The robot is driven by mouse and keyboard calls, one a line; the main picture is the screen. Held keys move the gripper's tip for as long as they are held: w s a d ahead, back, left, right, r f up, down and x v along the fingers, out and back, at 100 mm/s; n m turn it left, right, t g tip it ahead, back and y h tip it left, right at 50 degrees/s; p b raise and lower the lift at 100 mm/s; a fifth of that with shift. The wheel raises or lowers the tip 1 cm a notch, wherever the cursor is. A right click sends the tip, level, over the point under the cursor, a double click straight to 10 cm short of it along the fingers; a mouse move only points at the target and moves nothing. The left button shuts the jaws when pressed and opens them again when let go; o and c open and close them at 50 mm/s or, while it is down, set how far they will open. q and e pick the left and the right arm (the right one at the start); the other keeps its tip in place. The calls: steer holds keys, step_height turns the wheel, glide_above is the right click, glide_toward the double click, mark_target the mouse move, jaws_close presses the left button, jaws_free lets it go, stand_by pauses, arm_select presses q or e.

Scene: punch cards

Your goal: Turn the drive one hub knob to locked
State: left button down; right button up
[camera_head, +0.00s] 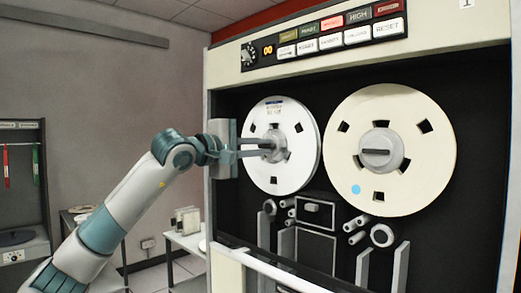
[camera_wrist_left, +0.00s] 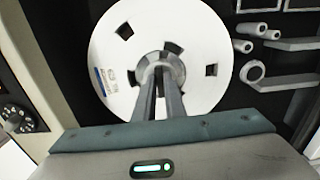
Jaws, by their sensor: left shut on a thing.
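The tape drive cabinet (camera_head: 228,80) carries two white reels, a left reel (camera_head: 256,165) with a printed label and a right reel (camera_head: 425,175) with a blue dot. My left gripper (camera_head: 268,147) reaches in from the left and is shut on the left reel's hub knob (camera_head: 279,140). In the left wrist view the two fingers (camera_wrist_left: 163,84) meet at the hub, and they hide most of the knob. The right hub knob (camera_head: 378,152) stands free, its dark bar roughly level. Which mark the gripped knob points to cannot be seen. My right gripper is not in view.
A control panel with lit buttons (camera_head: 333,22) and a small dial (camera_head: 249,55) runs above the reels. Rollers and guides (camera_head: 320,212) stick out below them. A white side table (camera_head: 186,240) and another cabinet (camera_head: 22,180) stand at the left.

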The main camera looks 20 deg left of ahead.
arm_select(q)
steer(key=shift+f, duration=0.1)
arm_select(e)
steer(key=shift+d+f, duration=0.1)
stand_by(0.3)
arm_select(q)
steer(key=c, duration=1.8)
jaws_free()
steer(key=shift+s, duration=0.1)
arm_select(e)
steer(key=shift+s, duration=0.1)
